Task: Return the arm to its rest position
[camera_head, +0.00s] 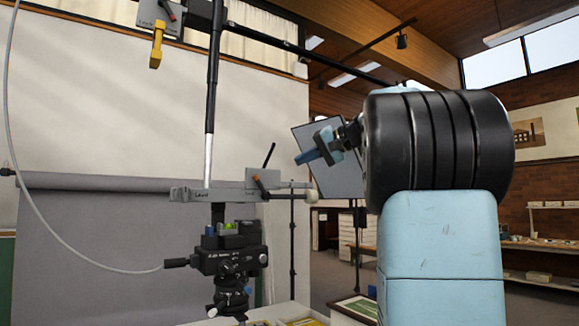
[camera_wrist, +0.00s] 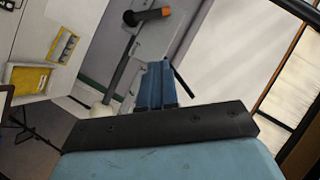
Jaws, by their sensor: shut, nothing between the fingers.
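My arm shows in the head view as a light blue link (camera_head: 440,260) with a large black ribbed joint (camera_head: 438,140), raised at the right of centre. My gripper (camera_head: 308,156) reaches out to the left from behind that joint, up in the air. In the wrist view its blue fingers (camera_wrist: 155,70) are together, with nothing between them. Part of the forearm is hidden behind the black joint.
A copy stand with a grey crossbar (camera_head: 215,193), a black tripod head (camera_head: 230,260) and a thin upright pole (camera_head: 210,120) stands left of my gripper. A flat grey panel (camera_head: 345,180) is behind it. A cable (camera_head: 60,245) hangs at left. Shelves (camera_head: 545,240) are far right.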

